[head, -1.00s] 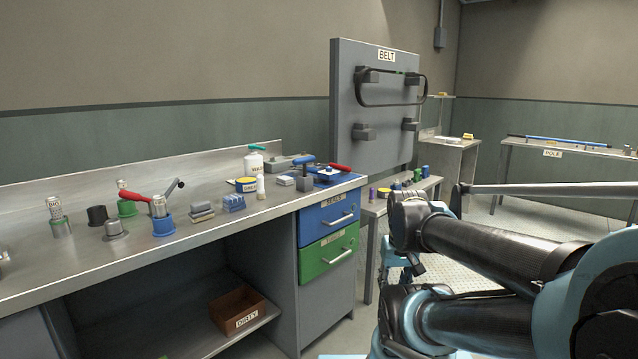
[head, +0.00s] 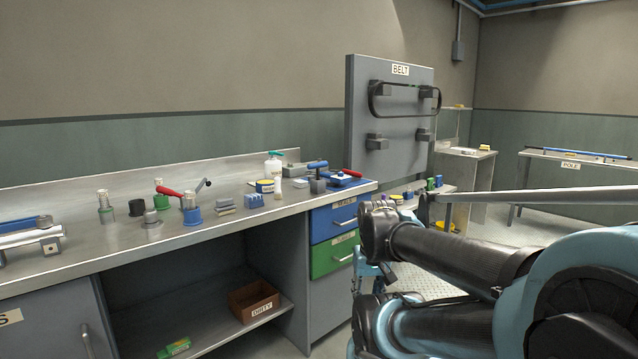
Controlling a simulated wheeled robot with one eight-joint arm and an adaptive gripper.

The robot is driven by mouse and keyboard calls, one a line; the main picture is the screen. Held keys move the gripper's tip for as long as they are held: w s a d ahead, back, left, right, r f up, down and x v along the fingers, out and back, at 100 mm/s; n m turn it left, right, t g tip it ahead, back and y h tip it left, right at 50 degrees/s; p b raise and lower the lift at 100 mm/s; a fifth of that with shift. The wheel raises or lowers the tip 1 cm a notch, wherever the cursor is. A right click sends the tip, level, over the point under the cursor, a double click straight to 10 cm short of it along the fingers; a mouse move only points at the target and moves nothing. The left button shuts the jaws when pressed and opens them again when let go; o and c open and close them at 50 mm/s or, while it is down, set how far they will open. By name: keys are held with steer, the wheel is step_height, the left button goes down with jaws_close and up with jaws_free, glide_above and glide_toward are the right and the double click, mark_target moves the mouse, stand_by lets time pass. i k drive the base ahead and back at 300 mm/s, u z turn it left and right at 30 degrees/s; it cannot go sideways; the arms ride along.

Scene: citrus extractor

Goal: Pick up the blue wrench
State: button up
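A blue-handled tool with a grey end (head: 27,223) lies on the workbench at the far left, behind a metal bar; it may be the blue wrench, but its shape is too small to be sure. Another blue-handled tool (head: 318,165) rests at the bench's right end above a grey block, near a red-handled tool (head: 352,172). My arm is folded at the lower right, well to the right of both blue tools. I cannot make out my gripper's fingers.
The workbench (head: 110,262) carries several cups, blocks and a bottle (head: 274,166). Blue and green drawers are below its right end, and a brown bin (head: 254,300) sits on the lower shelf. A belt board (head: 400,150) stands behind; a pole table (head: 535,166) is at right.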

mark_target(335, 178)
steer(key=u, duration=0.05)
steer(key=i, duration=1)
steer(key=z, duration=0.05)
